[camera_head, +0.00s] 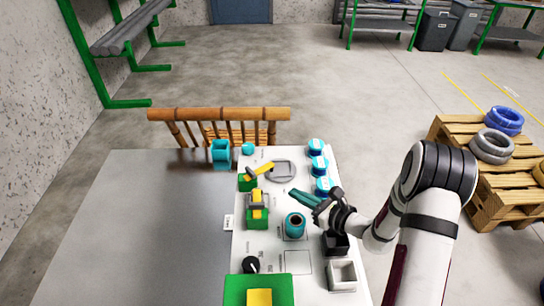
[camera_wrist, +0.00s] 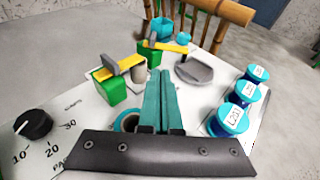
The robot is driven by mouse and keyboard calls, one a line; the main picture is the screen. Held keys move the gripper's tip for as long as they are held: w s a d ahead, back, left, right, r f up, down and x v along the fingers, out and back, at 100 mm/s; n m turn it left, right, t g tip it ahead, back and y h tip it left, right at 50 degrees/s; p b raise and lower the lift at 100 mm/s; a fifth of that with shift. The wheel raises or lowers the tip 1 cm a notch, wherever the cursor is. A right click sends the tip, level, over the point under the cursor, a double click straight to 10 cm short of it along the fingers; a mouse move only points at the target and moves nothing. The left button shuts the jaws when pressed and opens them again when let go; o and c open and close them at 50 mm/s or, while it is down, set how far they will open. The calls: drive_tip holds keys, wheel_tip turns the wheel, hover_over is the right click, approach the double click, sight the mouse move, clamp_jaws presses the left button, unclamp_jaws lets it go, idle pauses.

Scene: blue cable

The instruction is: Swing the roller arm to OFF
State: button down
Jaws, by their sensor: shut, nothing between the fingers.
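Two green blocks with yellow levers stand along the left side of the white board. The far one (camera_head: 247,182) has a yellow arm (camera_head: 264,167) angled toward a grey plate; in the wrist view this yellow arm (camera_wrist: 170,46) has a dark end. The near one (camera_head: 258,222) has a yellow lever (camera_head: 257,199) and grey parts; it also shows in the wrist view (camera_wrist: 112,92). I cannot tell for sure which is the roller arm, and no OFF mark is readable. My gripper (camera_head: 292,192) has teal fingers, shut and empty, over the board's middle, apart from both levers.
A grey round plate (camera_head: 281,171) lies beyond my fingertips. Several blue-topped cylinders (camera_wrist: 229,120) line the right edge. A teal ring (camera_head: 295,225) and a black knob (camera_head: 251,265) are nearer. A bamboo chair (camera_head: 220,114) stands behind. The grey table (camera_head: 150,235) is clear at left.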

drive_tip(key=shift+w+d+f+m+t+h, duration=0.25)
drive_tip(key=shift+d+f+m, duration=0.1)
drive_tip(key=shift+d+f, duration=0.2)
drive_tip(key=shift+w+d+f+m+t+h, duration=0.15)
drive_tip(key=shift+d+f+m+h, duration=0.1)
drive_tip(key=shift+d+f+m, duration=0.25)
drive_tip(key=shift+a, duration=0.1)
drive_tip(key=shift+n, duration=0.25)
drive_tip(key=x, duration=1.2)
drive_tip(key=shift+w+a+r, duration=0.25)
drive_tip(key=shift+a, duration=0.1)
drive_tip(key=shift+w+a, duration=0.35)
drive_tip(key=shift+w, duration=0.2)
